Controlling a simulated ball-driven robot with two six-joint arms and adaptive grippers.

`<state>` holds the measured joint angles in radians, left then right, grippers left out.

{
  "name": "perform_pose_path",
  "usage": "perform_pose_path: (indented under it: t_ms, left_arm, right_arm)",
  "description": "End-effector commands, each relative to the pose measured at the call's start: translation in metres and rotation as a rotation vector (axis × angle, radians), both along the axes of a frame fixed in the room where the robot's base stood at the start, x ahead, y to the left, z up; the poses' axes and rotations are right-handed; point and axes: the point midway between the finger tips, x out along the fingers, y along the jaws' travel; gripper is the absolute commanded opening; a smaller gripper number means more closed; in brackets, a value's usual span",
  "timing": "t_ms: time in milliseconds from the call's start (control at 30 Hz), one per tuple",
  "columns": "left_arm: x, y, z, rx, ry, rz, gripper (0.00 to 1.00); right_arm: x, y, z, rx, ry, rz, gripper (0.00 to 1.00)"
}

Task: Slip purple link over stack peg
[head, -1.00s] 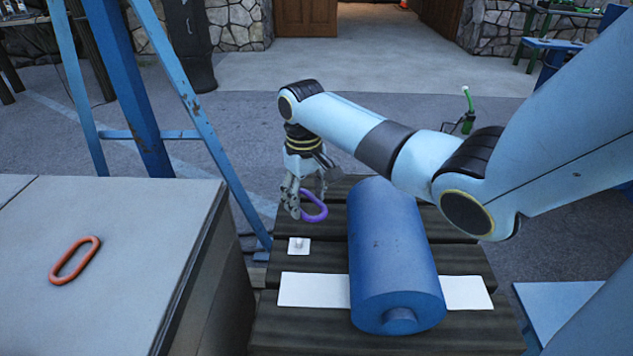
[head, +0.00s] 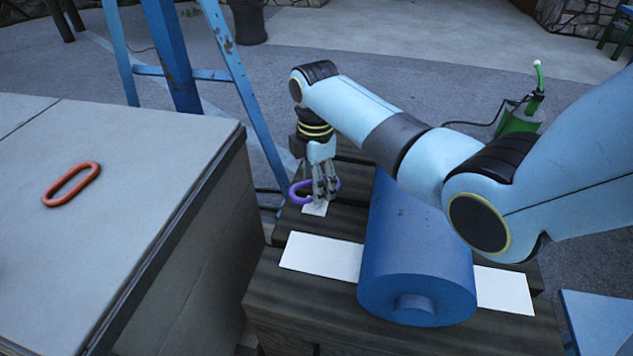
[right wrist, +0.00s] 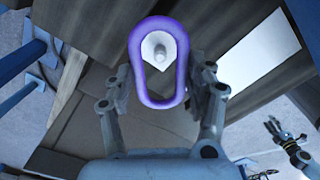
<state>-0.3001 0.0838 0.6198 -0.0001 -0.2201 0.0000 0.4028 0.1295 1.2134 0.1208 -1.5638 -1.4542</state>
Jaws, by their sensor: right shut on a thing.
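The purple link (head: 300,193) is an oblong ring in the jaws of my right gripper (head: 325,192). The right wrist view shows both fingers against the sides of the link (right wrist: 135,72). Through the link's opening there, a short pale peg (right wrist: 160,52) shows on a white pad (right wrist: 151,45). In the head view the pad (head: 315,210) lies just below the link, and the peg is hidden. I cannot tell how high the link is above the peg. A small gripper, probably my left one (right wrist: 275,126), shows at the lower right of the wrist view; its jaw state is unclear.
A blue cylinder (head: 415,265) lies across a white strip (head: 322,257) on the dark slatted platform (head: 290,300), right of the pad. An orange link (head: 72,184) lies on the grey cabinet (head: 130,150) at left. A blue ladder frame (head: 235,85) stands behind.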

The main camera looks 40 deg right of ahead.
Motion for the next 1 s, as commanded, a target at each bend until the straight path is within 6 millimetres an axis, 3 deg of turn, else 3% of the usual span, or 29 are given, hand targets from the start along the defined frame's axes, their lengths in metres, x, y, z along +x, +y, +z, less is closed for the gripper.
perform_pose_path:
  t_ms: [333, 1000]
  left_arm:
    - [0.000, -0.005, -0.002, -0.006, 0.000, 0.002, 0.40]
    - [-0.006, -0.005, -0.020, -0.005, 0.009, 0.002, 0.40]
  right_arm:
    - [0.000, 0.000, -0.004, 0.000, 0.000, -0.003, 0.04]
    - [0.000, -0.001, -0.042, 0.000, -0.001, -0.004, 0.04]
